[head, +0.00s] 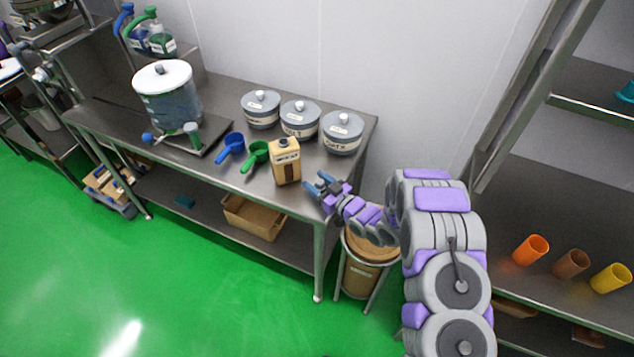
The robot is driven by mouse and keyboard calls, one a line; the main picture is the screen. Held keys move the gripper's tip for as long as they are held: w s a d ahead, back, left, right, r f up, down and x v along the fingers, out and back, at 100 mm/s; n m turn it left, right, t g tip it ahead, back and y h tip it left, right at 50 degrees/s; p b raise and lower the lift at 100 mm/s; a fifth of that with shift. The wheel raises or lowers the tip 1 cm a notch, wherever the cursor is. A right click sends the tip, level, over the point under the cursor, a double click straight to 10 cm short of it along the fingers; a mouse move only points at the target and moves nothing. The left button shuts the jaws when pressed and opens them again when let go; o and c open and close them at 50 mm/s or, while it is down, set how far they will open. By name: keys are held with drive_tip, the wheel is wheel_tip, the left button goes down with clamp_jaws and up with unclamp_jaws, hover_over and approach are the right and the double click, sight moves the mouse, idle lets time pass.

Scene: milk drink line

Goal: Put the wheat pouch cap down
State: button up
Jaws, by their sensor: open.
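A tan pouch (286,168) with a dark label stands upright near the front edge of the steel table (240,172). Its label is too small to read for certain. A small knob shows at its top, and I cannot tell whether this is a spout or a cap. No separate cap can be made out on the table. My gripper (316,186) is open at the table's front right corner, to the right of the pouch and apart from it. No object can be made out between its fingers.
Green (256,153) and blue (231,147) scoops lie left of the pouch. Several lidded grey pots, including the right one (342,134), stand behind. A large clear tank (168,97) stands further left. A bin (362,262) stands below my arm. Bare tabletop lies right of the pouch.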

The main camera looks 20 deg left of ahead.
drive_tip(key=shift+d+r, duration=0.25)
drive_tip(key=shift+d, duration=0.15)
drive_tip(key=p+v, duration=0.2)
drive_tip(key=v, duration=0.9)
drive_tip(key=shift+s+d, duration=0.2)
drive_tip(key=shift+s, duration=0.1)
